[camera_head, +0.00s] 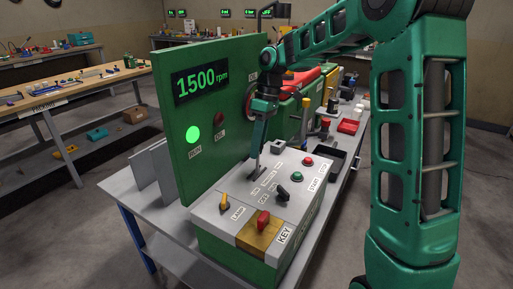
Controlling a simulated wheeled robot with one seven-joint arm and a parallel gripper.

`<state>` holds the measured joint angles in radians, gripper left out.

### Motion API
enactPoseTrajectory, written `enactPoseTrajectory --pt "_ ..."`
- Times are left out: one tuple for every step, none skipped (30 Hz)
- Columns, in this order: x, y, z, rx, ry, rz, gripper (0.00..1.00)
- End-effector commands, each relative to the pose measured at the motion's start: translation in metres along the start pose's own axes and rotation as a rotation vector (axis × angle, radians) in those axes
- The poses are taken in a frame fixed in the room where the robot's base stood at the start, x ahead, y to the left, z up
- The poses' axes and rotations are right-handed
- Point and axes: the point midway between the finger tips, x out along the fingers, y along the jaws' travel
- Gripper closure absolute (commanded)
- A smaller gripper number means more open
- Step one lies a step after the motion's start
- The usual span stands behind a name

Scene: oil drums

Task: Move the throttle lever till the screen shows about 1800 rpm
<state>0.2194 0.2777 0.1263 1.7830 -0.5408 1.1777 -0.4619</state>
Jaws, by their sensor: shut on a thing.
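The screen (201,82) on the upright green panel reads 1500 rpm in green digits. The grey control box (222,213) stands in front of that panel. My gripper (256,156) points down at the back of the box top and is shut on the throttle lever. The lever is mostly hidden by the fingers, and only the area around its slot shows. My arm comes in from the right, above the box.
On the box sit a red key switch (263,220), a yellow lamp toggle (224,202), a black knob (282,193), a green button (297,176) and a red button (308,161). A round green lamp (193,134) glows on the panel. The green panel stands close left of my gripper.

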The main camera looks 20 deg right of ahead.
Motion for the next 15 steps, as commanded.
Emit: enactPoseTrajectory --pt "0.0004 0.0002 0.0013 0.003 -0.003 -0.001 1.00" --pt "0.0005 0.0001 0.0013 0.003 -0.003 -0.001 1.00" --pt "0.0005 0.0000 0.0012 0.003 -0.003 -0.001 1.00" --pt "0.0005 -0.0001 0.0011 0.003 -0.003 -0.001 0.69" --pt "0.0006 -0.0001 0.0010 0.002 -0.003 -0.001 0.62" --pt "0.0006 -0.0002 0.0009 0.002 -0.003 -0.001 0.57" --pt "0.0005 -0.0003 0.0008 0.002 -0.003 -0.001 0.57" --pt "0.0005 -0.0004 0.0007 0.002 -0.003 -0.001 0.57" --pt "0.0005 -0.0004 0.0006 0.002 -0.003 -0.001 0.57" --pt "0.0005 -0.0005 0.0005 0.001 -0.003 -0.001 0.57" --pt "0.0005 -0.0005 0.0005 0.001 -0.003 0.000 0.57" --pt "0.0005 -0.0005 0.0004 0.001 -0.003 0.000 0.57" --pt "0.0004 -0.0005 0.0004 0.001 -0.002 0.000 0.57" --pt "0.0002 -0.0005 0.0004 0.001 -0.002 0.000 0.57" --pt "-0.0007 -0.0004 0.0003 0.001 -0.002 0.000 0.57"
